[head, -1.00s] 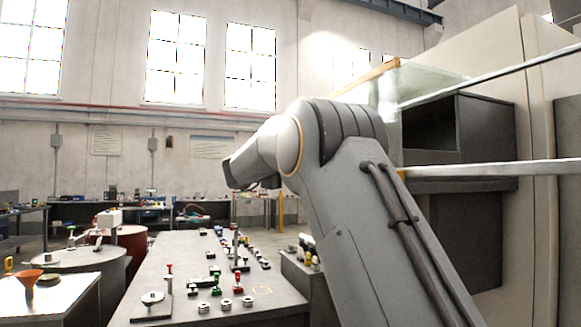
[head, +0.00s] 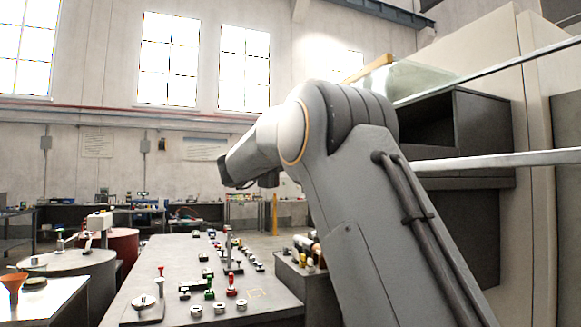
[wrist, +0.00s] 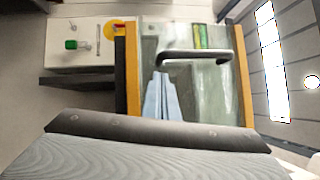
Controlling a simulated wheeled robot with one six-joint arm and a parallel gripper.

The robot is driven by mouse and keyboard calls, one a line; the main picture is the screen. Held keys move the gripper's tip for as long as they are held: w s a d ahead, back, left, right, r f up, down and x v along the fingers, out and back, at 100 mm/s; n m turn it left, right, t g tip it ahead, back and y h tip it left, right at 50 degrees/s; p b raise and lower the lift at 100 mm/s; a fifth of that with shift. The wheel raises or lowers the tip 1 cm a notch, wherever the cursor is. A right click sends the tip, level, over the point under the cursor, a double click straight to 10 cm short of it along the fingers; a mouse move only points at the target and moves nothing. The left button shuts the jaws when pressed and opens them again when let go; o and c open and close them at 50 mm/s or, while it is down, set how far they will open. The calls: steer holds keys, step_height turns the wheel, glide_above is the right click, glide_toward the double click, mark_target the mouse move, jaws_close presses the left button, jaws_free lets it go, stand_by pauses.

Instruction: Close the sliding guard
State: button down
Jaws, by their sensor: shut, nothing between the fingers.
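The sliding guard is a clear panel with orange-yellow edges. In the head view its upper part (head: 425,78) shows at the right, and my arm hides the rest. In the wrist view the clear panel (wrist: 206,92) fills the middle, with a dark bar handle (wrist: 195,56) across its upper part. My gripper (wrist: 160,73) is shut and empty, its pale blue fingers in front of the panel. The fingertips are just below the handle's left end; I cannot tell whether they touch it. The gripper is hidden in the head view.
The machine cabinet (head: 482,120) has a dark opening, with metal rails (head: 500,160) in front. A grey workbench (head: 175,262) with several small parts stands at lower left. Round barrels (head: 75,275) stand further left. A small bench (head: 310,285) is close to my arm.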

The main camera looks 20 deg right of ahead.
steer(key=b+v, duration=0.2)
steer(key=v, duration=1)
steer(key=shift+s+b, duration=0.25)
steer(key=shift+b, duration=0.15)
steer(key=w+a+f+n+t+y, duration=0.2)
steer(key=a+f+n+t+y, duration=0.1)
steer(key=f+n+y, duration=0.3)
steer(key=w+a+f+n+t+y, duration=0.25)
steer(key=f+n+y, duration=0.2)
steer(key=n, duration=0.35)
steer(key=s+a+f+n+g+y, duration=0.25)
steer(key=s+f+n, duration=0.2)
steer(key=f, duration=0.65)
steer(key=s+a+f+n+g+y, duration=0.1)
steer(key=s+f+n+g+y, duration=0.25)
steer(key=f, duration=0.65)
steer(key=s+f+n+g, duration=0.5)
steer(key=s+f+n, duration=0.1)
steer(key=s+f, duration=1.05)
steer(key=s+d+f+n+g, duration=0.1)
steer(key=s+d+f+g, duration=0.1)
steer(key=s, duration=0.8)
steer(key=s+d+f+n+g, duration=0.1)
steer(key=s+d+f+g, duration=0.1)
steer(key=s, duration=0.7)
step_height(320, 180, down, 2)
steer(key=shift+s+d+f+n+g+p, duration=0.15)
steer(key=shift+s+d+n+g+p, duration=0.2)
steer(key=shift+g, duration=0.4)
